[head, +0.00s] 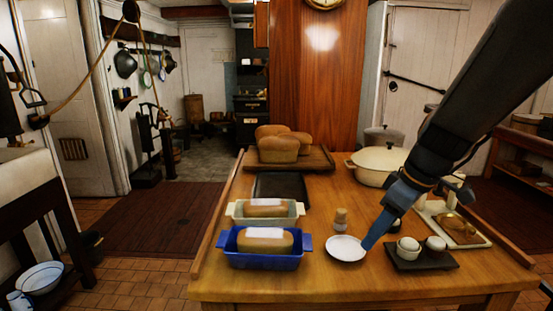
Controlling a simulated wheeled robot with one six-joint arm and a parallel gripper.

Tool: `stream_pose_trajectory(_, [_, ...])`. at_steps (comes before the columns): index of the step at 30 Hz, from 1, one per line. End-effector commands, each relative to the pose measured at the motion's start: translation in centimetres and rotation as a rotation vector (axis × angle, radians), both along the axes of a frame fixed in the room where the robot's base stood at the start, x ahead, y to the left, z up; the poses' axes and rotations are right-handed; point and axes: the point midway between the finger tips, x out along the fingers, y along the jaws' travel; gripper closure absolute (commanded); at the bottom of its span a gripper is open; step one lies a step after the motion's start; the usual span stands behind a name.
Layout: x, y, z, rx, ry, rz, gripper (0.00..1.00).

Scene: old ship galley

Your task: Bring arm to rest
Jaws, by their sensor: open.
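My arm reaches in from the upper right. My gripper (377,232) is open and points down and left, with its blue fingers beside the right rim of a small white plate (346,248). I see nothing held between the fingers. Whether the fingertips touch the plate or hover above it, I cannot tell. The wooden table (330,291) lies under both. My forearm hides part of the right side of the table.
A blue loaf tin (262,262) and a cream loaf tin (240,218) each hold a loaf. A dark tray (436,265) with two small cups is close right of my gripper. A cream pot (376,170) and a board with loaves (318,156) stand behind. Raised edges border the table.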

Motion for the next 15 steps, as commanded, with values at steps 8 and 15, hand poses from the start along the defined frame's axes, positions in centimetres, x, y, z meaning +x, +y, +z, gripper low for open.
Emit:
stream_pose_trajectory(8, [-2.5, 1.1, -2.3, -0.019, 0.097, -0.144, 0.50])
stream_pose_trajectory(15, [-6.4, 2.3, -5.3, -0.066, 0.209, -0.367, 0.50])
